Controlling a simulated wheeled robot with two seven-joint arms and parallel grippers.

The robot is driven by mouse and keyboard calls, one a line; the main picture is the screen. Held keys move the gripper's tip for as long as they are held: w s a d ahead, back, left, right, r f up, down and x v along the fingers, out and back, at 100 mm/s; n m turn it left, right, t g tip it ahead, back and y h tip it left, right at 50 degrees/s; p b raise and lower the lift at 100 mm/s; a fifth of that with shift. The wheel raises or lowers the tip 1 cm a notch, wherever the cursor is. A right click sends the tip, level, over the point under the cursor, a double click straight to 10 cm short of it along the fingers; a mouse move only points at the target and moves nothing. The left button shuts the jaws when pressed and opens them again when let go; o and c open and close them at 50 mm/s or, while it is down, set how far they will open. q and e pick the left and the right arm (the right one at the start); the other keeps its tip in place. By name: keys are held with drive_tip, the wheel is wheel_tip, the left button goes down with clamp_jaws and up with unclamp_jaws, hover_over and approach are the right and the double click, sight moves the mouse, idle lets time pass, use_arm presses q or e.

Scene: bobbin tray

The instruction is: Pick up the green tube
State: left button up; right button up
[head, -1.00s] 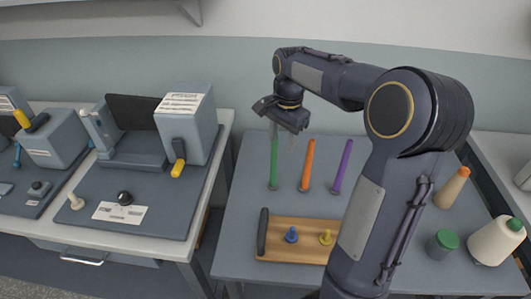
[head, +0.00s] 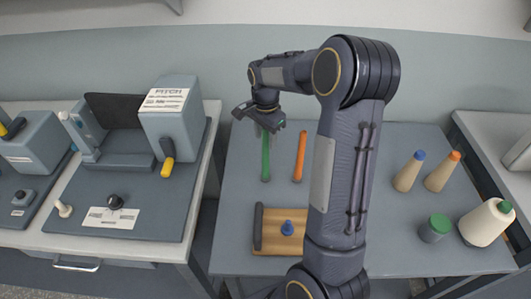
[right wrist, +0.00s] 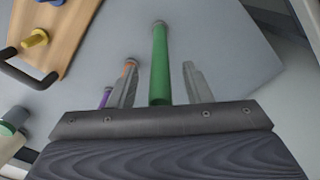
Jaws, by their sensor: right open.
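The green tube (head: 265,160) stands upright on the grey table at the back left. My right gripper (head: 262,128) is over its upper end, which the gripper hides in the head view. In the right wrist view the green tube (right wrist: 160,60) runs between the two spread fingers of the gripper (right wrist: 161,76). The fingers are open, with a visible gap on each side of the tube. My left gripper is not in view.
The orange tube (head: 300,157) stands just right of the green one; the purple tube (right wrist: 106,97) is farther along, hidden in the head view. A wooden tray (head: 275,243) with a blue peg (head: 288,228) lies in front.

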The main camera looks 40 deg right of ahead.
drive_tip(key=shift+c, duration=0.5)
clamp_jaws()
drive_tip(key=shift+r, duration=0.1)
